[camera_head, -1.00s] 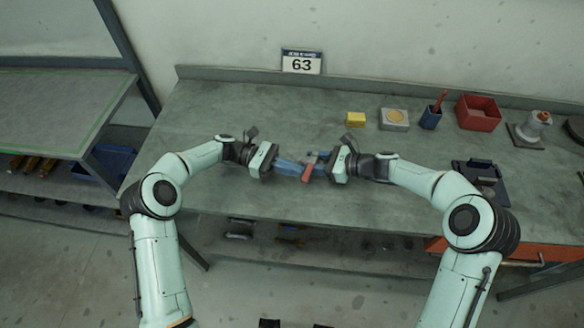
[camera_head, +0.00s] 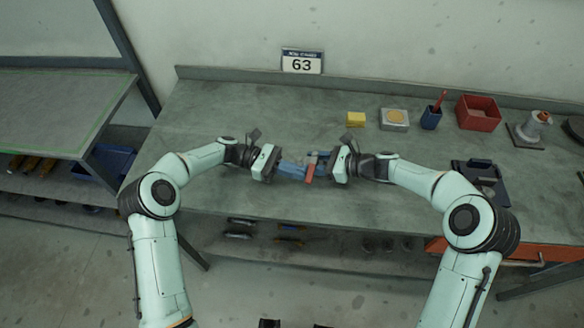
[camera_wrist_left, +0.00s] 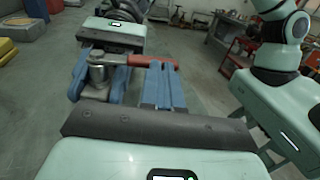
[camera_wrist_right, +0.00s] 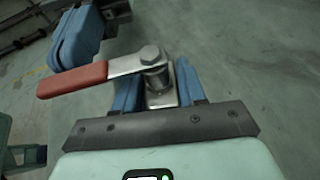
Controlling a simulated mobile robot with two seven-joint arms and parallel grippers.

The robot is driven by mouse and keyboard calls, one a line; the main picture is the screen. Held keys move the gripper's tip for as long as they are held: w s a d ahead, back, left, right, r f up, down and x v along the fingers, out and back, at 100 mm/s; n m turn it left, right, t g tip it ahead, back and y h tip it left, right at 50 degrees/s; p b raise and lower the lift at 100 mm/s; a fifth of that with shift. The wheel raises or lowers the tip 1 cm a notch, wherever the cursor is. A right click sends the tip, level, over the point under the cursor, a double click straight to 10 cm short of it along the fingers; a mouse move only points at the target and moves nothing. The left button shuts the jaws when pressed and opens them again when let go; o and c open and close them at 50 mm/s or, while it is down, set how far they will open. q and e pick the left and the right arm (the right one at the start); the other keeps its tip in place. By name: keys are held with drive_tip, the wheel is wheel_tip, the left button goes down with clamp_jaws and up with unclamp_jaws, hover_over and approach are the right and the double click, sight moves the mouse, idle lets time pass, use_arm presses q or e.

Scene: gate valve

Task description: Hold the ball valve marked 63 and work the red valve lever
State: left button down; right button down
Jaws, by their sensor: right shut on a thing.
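The ball valve (camera_wrist_right: 158,82) is a grey metal body with a bolt on top. It sits between the blue fingers of my right gripper (camera_wrist_right: 158,95), which is shut on it. The red valve lever (camera_wrist_right: 72,80) sticks out from the valve's top toward the left in the right wrist view. In the left wrist view the red lever (camera_wrist_left: 150,61) lies across the tips of my left gripper (camera_wrist_left: 164,70). The left fingers are close together with nothing seen between them; I cannot tell whether they touch the lever. In the head view the lever (camera_head: 310,172) shows between both grippers.
A yellow block (camera_head: 355,119), a blue cup (camera_head: 430,119) and a red bin (camera_head: 478,113) stand at the back right. The bench's left part is clear.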

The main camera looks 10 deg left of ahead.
use_arm(q)
drive_tip(key=shift+s+d, duration=0.35)
drive_tip(key=shift+d, duration=0.3)
drive_tip(key=shift+s+d, duration=0.35)
drive_tip(key=shift+d, duration=0.3)
drive_tip(key=shift+x, duration=1.35)
drive_tip(key=shift+d, duration=0.8)
drive_tip(key=shift+w, duration=0.1)
drive_tip(key=shift+w+r, duration=0.15)
drive_tip(key=shift+a, duration=0.6)
drive_tip(key=s+a, duration=0.2)
drive_tip(key=a, duration=0.2)
drive_tip(key=s+a, duration=0.2)
drive_tip(key=a, duration=0.2)
drive_tip(key=s+a, duration=0.2)
drive_tip(key=a, duration=0.2)
drive_tip(key=shift+a+f, duration=0.4)
drive_tip(key=shift+w+d, duration=0.1)
idle(0.3)
